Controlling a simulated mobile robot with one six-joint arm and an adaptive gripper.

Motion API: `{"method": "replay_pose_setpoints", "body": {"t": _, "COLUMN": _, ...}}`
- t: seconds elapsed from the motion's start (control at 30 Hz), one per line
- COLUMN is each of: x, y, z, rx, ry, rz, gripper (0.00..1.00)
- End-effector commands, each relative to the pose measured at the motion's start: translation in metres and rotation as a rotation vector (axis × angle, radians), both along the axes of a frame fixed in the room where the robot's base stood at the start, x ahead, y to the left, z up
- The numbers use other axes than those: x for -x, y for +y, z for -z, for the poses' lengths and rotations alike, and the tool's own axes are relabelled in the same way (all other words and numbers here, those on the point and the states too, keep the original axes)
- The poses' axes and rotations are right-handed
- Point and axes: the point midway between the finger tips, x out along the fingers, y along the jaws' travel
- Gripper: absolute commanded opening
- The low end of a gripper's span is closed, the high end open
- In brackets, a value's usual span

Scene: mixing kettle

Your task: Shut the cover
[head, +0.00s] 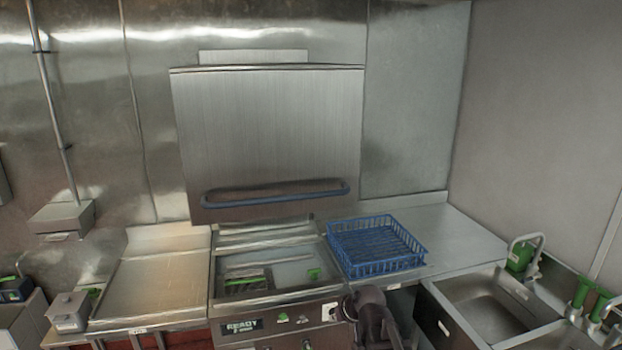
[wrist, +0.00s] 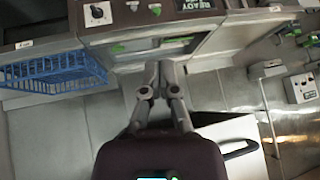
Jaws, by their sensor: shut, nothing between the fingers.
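The cover (head: 270,125) is a large brushed-steel panel. It stands raised, close to upright, above the kettle in the head view. A blue bar handle (head: 275,193) runs along its lower edge. The kettle (head: 270,270) below it is open, with its inside showing. In the wrist view, part of the cover (wrist: 240,140) shows at the lower right, with its handle (wrist: 240,150) looking dark. My gripper (wrist: 160,68) is shut and empty, apart from the handle. In the head view, part of my dark arm shows at the bottom, in front of the kettle's control panel.
A blue wire basket (head: 375,245) sits on the counter right of the kettle. Sinks (head: 480,295) with a tap lie farther right. A flat steel worktop (head: 160,285) is left of the kettle. The front panel carries a READY display (head: 242,326) and knobs.

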Motion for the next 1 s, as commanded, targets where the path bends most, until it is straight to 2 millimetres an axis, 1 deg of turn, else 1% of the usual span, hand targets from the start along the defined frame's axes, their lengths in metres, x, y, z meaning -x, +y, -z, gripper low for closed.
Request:
{"method": "replay_pose_setpoints", "body": {"t": 0.03, "x": -0.017, "y": 0.01, "z": -0.029, "rx": -0.025, "ry": -0.062, "rz": -0.017, "gripper": 0.0}}
{"method": "replay_pose_setpoints", "body": {"t": 0.17, "x": -0.05, "y": 0.031, "z": -0.076, "rx": -0.081, "ry": -0.228, "rz": -0.045, "gripper": 0.0}}
{"method": "replay_pose_setpoints", "body": {"t": 0.3, "x": -0.084, "y": 0.048, "z": -0.129, "rx": -0.128, "ry": -0.402, "rz": -0.043, "gripper": 0.0}}
{"method": "replay_pose_setpoints", "body": {"t": 0.37, "x": -0.097, "y": 0.054, "z": -0.152, "rx": -0.142, "ry": -0.472, "rz": -0.032, "gripper": 0.0}}
{"method": "replay_pose_setpoints", "body": {"t": 0.4, "x": -0.106, "y": 0.057, "z": -0.167, "rx": -0.151, "ry": -0.519, "rz": -0.022, "gripper": 0.0}}
{"method": "replay_pose_setpoints", "body": {"t": 0.6, "x": -0.145, "y": 0.065, "z": -0.239, "rx": -0.168, "ry": -0.721, "rz": 0.059, "gripper": 0.0}}
{"method": "replay_pose_setpoints", "body": {"t": 0.7, "x": -0.159, "y": 0.064, "z": -0.266, "rx": -0.165, "ry": -0.795, "rz": 0.11, "gripper": 0.0}}
{"method": "replay_pose_setpoints", "body": {"t": 0.8, "x": -0.169, "y": 0.062, "z": -0.285, "rx": -0.157, "ry": -0.846, "rz": 0.155, "gripper": 0.0}}
{"method": "replay_pose_setpoints", "body": {"t": 0.9, "x": -0.175, "y": 0.061, "z": -0.297, "rx": -0.15, "ry": -0.877, "rz": 0.188, "gripper": 0.0}}
{"method": "replay_pose_setpoints", "body": {"t": 1.0, "x": -0.178, "y": 0.06, "z": -0.302, "rx": -0.144, "ry": -0.892, "rz": 0.207, "gripper": 0.0}}
